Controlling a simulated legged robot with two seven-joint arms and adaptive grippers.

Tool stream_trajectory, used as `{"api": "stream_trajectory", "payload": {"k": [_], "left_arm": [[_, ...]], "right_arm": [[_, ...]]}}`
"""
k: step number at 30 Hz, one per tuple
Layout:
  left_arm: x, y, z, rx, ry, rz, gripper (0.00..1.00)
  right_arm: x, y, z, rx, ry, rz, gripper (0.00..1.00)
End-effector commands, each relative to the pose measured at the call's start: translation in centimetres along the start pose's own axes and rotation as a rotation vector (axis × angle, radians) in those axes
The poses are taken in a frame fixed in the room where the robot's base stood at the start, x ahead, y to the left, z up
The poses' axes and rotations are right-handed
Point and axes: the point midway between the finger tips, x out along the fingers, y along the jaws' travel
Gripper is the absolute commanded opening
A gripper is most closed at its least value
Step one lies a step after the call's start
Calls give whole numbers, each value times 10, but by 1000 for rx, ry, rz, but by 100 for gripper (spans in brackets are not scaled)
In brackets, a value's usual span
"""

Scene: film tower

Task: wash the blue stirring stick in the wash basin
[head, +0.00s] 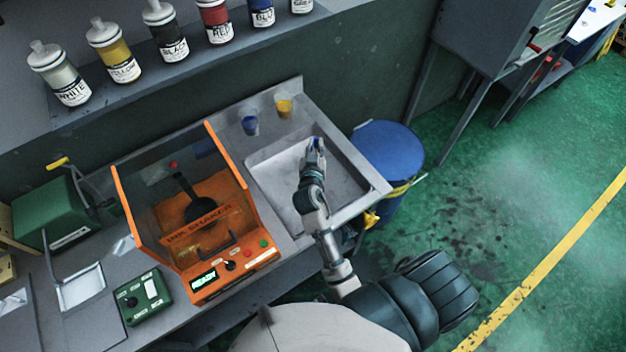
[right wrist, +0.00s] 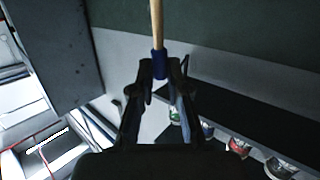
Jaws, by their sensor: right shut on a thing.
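The wash basin (head: 275,178) is a grey rectangular sink set in the counter, in the middle of the head view. My right gripper (head: 316,147) is over the right part of the basin. In the right wrist view my right gripper (right wrist: 160,72) is shut on the blue stirring stick (right wrist: 158,64), at its blue band. The stick's pale wooden shaft runs up out of that view, so its far end is hidden. In the head view the stick is barely visible at the fingertips. My left gripper is not in view.
A blue cup (head: 250,124) and a yellow cup (head: 284,108) stand behind the basin. An orange ink shaker (head: 236,270) stands to its left. A blue drum (head: 388,150) stands to its right. Ink bottles line the shelf above.

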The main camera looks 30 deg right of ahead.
Motion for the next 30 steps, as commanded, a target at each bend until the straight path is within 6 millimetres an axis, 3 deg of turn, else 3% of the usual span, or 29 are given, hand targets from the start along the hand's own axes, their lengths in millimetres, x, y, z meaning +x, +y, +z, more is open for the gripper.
{"api": "stream_trajectory", "payload": {"k": [10,21,30], "left_arm": [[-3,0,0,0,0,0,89],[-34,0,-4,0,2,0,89],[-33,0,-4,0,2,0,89]], "right_arm": [[0,0,-3,0,0,0,0],[-7,2,-40,1,1,1,0],[-6,2,-39,0,0,0,0]]}}
